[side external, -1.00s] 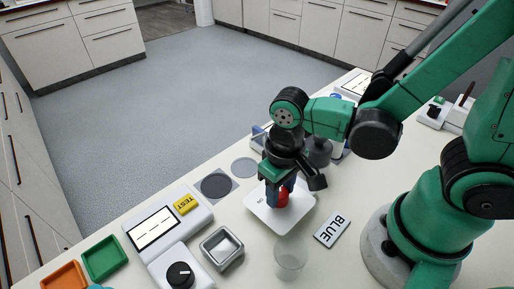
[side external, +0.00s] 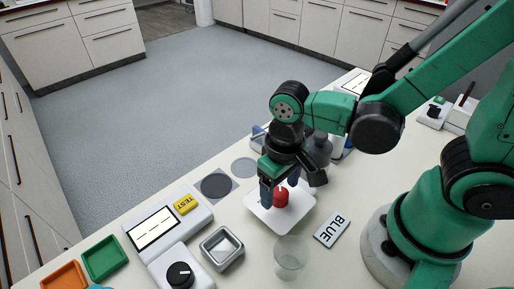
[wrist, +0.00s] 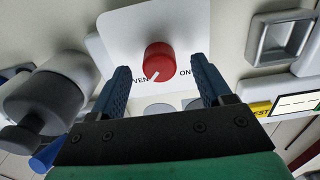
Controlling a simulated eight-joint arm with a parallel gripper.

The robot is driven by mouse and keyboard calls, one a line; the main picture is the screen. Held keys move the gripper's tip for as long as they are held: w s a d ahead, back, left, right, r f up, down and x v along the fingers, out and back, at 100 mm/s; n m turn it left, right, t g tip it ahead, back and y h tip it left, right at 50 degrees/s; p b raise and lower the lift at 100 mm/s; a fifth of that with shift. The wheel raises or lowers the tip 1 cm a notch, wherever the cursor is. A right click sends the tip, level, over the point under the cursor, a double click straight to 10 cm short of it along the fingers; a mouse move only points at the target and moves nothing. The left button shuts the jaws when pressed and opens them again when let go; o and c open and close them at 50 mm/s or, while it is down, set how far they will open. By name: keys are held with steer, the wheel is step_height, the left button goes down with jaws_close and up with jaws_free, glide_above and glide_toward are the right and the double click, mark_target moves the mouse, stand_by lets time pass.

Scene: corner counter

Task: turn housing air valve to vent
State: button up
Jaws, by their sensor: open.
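The valve is a red round knob (wrist: 159,60) on a white plate (wrist: 120,28); it also shows in the side view as a red knob (side external: 281,197) on a white plate (side external: 270,222). The label "ON" is on the right. My gripper (wrist: 160,85) is open, with one blue finger on each side of the knob and a gap to both. In the side view my gripper (side external: 279,190) stands over the plate.
A metal tray (side external: 222,248), a black dial (side external: 180,275) and a panel with a yellow "TEST" button (side external: 187,204) are to the left. A grey bottle-like object (side external: 318,148) stands behind.

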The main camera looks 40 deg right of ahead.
mark_target(280, 192)
steer(key=shift+r, duration=2.4)
steer(key=w+d+r+t, duration=0.4)
steer(key=d+r+t, duration=0.1)
steer(key=d+t, duration=0.2)
steer(key=shift+w+d+r, duration=0.15)
steer(key=shift+w+d, duration=0.25)
steer(key=shift+d, duration=0.05)
